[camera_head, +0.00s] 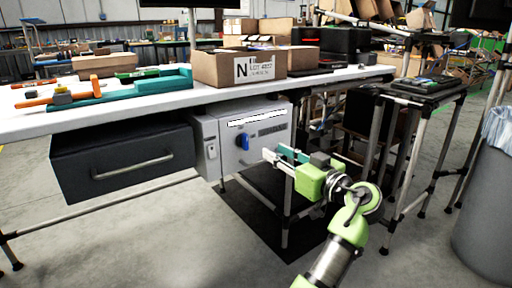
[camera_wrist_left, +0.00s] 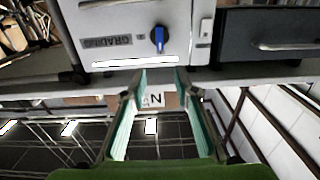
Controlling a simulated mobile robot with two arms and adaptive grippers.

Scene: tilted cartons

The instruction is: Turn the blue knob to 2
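The blue knob (camera_head: 244,141) is on the front of a light grey control box (camera_head: 260,119) mounted under the white table. It also shows in the left wrist view (camera_wrist_left: 158,37), where the picture is upside down. The knob looks upright in the head view; its scale marks are too small to read. My left gripper (camera_head: 274,152) is just right of the knob in the head view. In the left wrist view the gripper (camera_wrist_left: 161,74) has its two teal fingers apart, with nothing between them, clear of the knob. My right gripper is not in view.
A dark drawer (camera_head: 122,161) hangs left of the control box. The white table (camera_head: 150,105) above carries a cardboard box (camera_head: 240,68), teal and orange tools, and cartons. A small black-topped stand (camera_head: 425,88) and a grey bin (camera_head: 487,200) are at right. Floor at front left is clear.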

